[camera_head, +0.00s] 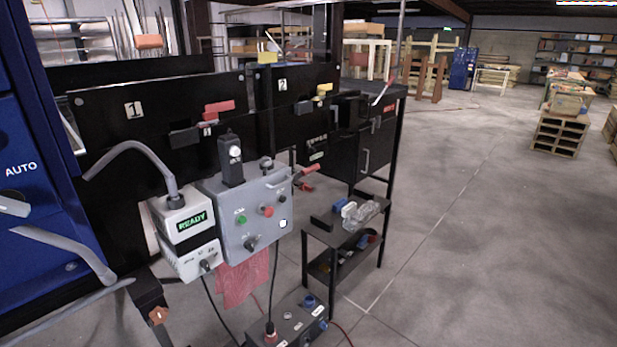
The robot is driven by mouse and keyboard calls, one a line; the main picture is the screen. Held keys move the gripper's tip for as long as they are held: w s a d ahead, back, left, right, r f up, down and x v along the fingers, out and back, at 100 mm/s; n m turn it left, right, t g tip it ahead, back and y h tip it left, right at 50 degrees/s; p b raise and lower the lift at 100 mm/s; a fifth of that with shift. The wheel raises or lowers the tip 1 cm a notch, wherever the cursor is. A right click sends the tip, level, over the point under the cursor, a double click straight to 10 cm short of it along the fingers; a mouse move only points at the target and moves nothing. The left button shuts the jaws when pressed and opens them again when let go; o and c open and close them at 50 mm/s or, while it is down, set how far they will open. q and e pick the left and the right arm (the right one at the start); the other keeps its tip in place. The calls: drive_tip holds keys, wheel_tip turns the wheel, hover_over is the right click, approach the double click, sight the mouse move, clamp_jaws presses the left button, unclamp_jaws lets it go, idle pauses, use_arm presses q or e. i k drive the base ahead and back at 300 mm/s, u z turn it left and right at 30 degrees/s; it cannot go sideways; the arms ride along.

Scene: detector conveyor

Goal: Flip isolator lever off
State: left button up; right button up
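A grey control box (245,212) hangs at the middle left of the head view, with a green button, a red button and several black knobs on its front. A black switch unit (231,160) stands on top of the box. A white unit with a green READY display (187,228) is beside the box on the left. Neither of my grippers can be made out in this view.
A blue cabinet marked AUTO (22,170) fills the left edge. Black conveyor panels (155,115) run behind the boxes. Open floor lies at right.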

sight(307, 171)
drive_tip(key=z, duration=0.5)
drive_tip(key=k, duration=0.6)
drive_tip(key=z, duration=1.25)
drive_tip(key=i, duration=3.4)
drive_tip(key=u, duration=1.35)
drive_tip(key=i, duration=0.9)
drive_tip(key=u, duration=1.3)
drive_tip(key=i, duration=0.2)
drive_tip(key=u, duration=0.05)
